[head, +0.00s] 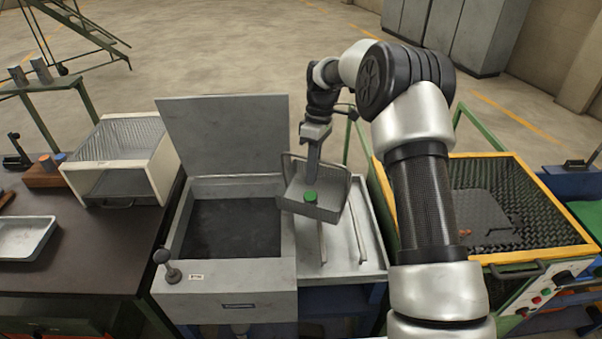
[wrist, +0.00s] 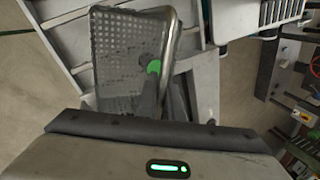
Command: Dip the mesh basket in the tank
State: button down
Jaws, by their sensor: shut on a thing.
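The mesh basket (head: 312,205) is a grey box with a raised handle and a green round piece inside it. It hangs from my gripper (head: 314,150), which is shut on it, above the drain board (head: 345,245) just right of the tank. The basket is slightly tilted in the head view. In the wrist view the perforated basket (wrist: 120,55) shows below the gripper (wrist: 160,105), with the green piece beside the fingers. The tank (head: 222,282) is a grey box with a dark inside, its lid (head: 225,135) raised upright at the back. The exact grip point is partly hidden.
A knob-topped lever (head: 168,265) stands at the tank's front left corner. A white wire-walled crate (head: 120,160) and a tray (head: 25,238) sit on the dark bench at left. A yellow-rimmed bin (head: 510,215) stands at right, behind my arm.

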jog(key=d+b, duration=0.1)
jog(key=d, duration=0.6)
jog(key=shift+d+f, duration=0.25)
jog(key=shift+r, duration=0.1)
dwell(0.6)
